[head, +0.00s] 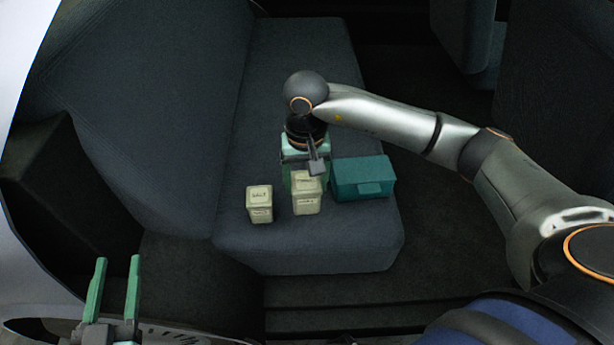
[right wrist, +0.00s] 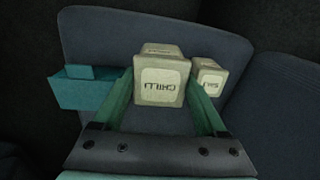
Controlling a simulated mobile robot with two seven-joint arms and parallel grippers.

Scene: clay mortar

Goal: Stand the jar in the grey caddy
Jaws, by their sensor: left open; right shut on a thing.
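A cream jar (head: 306,205) with a pale label is between the fingers of my right gripper (head: 304,178), which is shut on it. In the right wrist view this jar (right wrist: 160,88) shows its label reading CHILI upside down, with one green finger on each side. I cannot tell whether its base touches the seat. No grey caddy shows; a teal box-like container (head: 362,178) with a small front tab is just right of the held jar in the head view. It also shows at the left in the right wrist view (right wrist: 85,92). My left gripper (head: 118,264) is open and empty at the lower left.
A second cream jar (head: 259,204), labelled SALT, stands on the dark car seat (head: 300,250), left of the held jar. It also shows in the right wrist view (right wrist: 208,78). The seat's front edge is near these things. The seat behind them looks clear.

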